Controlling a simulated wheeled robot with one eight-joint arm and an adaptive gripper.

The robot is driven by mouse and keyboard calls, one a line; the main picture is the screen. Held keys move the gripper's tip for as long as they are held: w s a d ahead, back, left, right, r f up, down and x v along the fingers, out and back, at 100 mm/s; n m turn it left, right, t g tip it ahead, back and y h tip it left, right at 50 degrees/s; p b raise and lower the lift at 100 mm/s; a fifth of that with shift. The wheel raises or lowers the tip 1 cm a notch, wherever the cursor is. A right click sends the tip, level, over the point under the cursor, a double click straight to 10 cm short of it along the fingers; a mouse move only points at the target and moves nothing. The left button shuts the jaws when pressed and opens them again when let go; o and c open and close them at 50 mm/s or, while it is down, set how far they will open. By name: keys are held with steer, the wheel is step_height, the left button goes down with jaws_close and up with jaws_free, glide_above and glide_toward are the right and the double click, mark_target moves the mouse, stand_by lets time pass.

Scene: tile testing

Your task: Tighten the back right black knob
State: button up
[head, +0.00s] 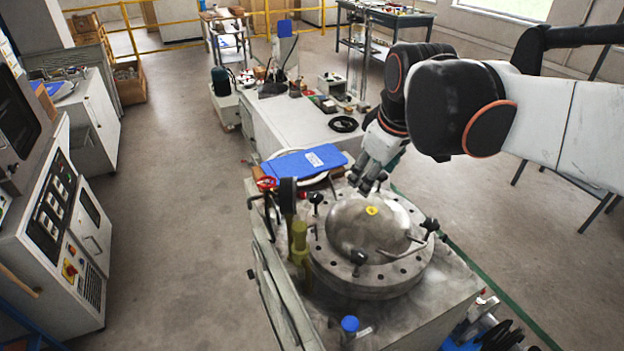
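A round metal plate with a domed lid (352,228) sits on top of the grey test rig. Black knobs stand around its rim: a back left knob (316,198), a right knob (431,224) and a front knob (358,258). My gripper (367,182) points down at the back right edge of the dome, with its dark fingertips low over the rim. The back right black knob is not clearly distinguishable; the fingers cover that spot. I cannot tell whether they touch or grip it.
A red valve handle (266,183), a dark gauge post and a yellowish cylinder (299,240) stand left of the dome. A blue folder (303,162) lies behind it. A blue cap (350,324) is at the front. The floor on the left is clear.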

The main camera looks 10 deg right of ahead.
steer(key=w+a+f+n+g, duration=0.25)
steer(key=w+n, duration=0.35)
steer(key=w, duration=0.6)
steer(key=n+g, duration=0.2)
steer(key=n, duration=0.6)
glide_toward(316, 195)
step_height(316, 195, down, 9)
steer(key=b, duration=0.5)
steer(key=shift+w+a, duration=0.1)
steer(key=shift+w, duration=0.05)
steer(key=c, duration=1.1)
